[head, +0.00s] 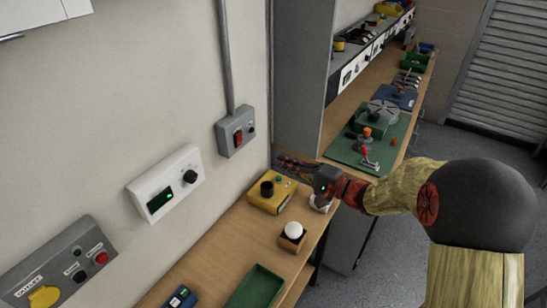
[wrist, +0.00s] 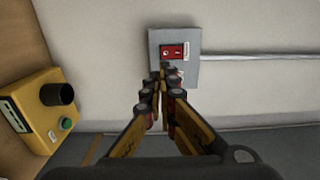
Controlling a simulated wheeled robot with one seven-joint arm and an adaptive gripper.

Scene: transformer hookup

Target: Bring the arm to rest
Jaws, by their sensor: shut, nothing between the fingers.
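My arm reaches in from the right in the head view. My gripper (head: 284,162) points left toward the wall, above the bench and near the yellow box. In the wrist view my gripper (wrist: 162,78) has its fingers together, shut and empty. The fingers overlap part of a grey switch box (wrist: 187,45) with a red switch (wrist: 174,51) on the wall behind. I cannot tell how far the fingertips are from it. The same grey switch box (head: 235,131) shows in the head view, left of my gripper.
A yellow box (head: 271,197) with a black knob stands on the bench below my gripper. A white ball (head: 294,230) sits on a small brown holder beside it. A white panel (head: 165,182) is on the wall. A grey cabinet side (head: 300,80) rises behind my gripper.

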